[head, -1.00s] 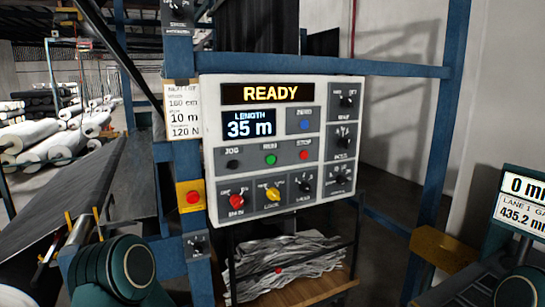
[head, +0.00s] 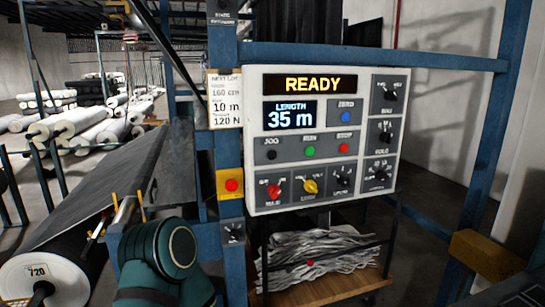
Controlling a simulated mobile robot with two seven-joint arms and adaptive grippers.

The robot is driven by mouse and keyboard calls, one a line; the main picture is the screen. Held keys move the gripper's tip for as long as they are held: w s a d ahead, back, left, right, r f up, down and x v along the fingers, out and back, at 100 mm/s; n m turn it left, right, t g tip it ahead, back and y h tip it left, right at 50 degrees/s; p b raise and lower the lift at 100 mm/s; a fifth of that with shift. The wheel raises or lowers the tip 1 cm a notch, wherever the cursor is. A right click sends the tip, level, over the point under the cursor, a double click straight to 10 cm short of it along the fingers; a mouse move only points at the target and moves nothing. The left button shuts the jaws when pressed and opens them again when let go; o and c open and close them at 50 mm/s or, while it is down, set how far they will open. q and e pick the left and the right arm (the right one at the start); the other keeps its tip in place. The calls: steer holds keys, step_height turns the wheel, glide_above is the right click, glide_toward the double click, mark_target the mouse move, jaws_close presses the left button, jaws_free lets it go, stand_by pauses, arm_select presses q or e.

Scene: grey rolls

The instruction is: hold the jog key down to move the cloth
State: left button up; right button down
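The control panel (head: 257,190) faces me on a blue frame, with a lit READY sign (head: 313,83) and a LENGTH display (head: 290,115) reading 35 m. The black jog key (head: 271,155) sits at the left of the key row, beside a green key (head: 310,151) and a red key (head: 344,148). Dark cloth (head: 110,185) runs down the machine at left to a roll (head: 50,272) marked 720. A teal link of my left arm shows at the bottom; neither of my grippers is in view. Nothing touches the jog key.
A red button on a yellow box (head: 231,185) and a small switch (head: 233,232) are on the blue post left of the panel. A cart (head: 330,290) with crumpled pale cloth stands below. A yellow block (head: 487,257) is at the right. Rolls lie at the back left.

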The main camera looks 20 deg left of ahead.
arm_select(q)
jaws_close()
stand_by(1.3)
